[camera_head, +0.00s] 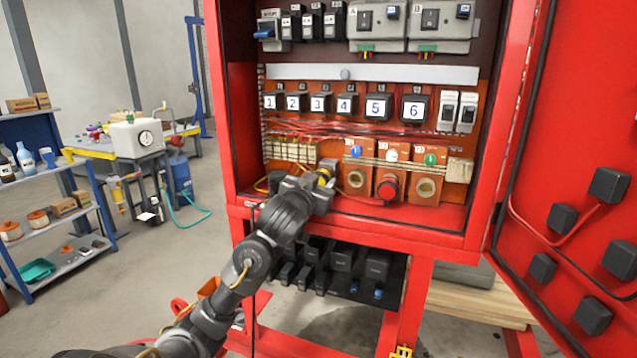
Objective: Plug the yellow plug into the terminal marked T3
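My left gripper (324,176) reaches into the red cabinet from the lower left, in front of the orange panel's lower left part. A small yellow part (325,177), perhaps the yellow plug, shows at its tip. The dark gripper body hides most of it, and I cannot make out the fingers or a grip. To the right are orange blocks with a blue knob (356,151), a white knob (392,154) and a green knob (431,159). Their small labels are unreadable, so I cannot tell which terminal is T3. My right gripper is not in view.
Numbered black modules (378,107) sit above the blocks, with loose red wires below them. The cabinet's lower ledge (400,220) runs beneath. The open red door (575,150) stands at the right.

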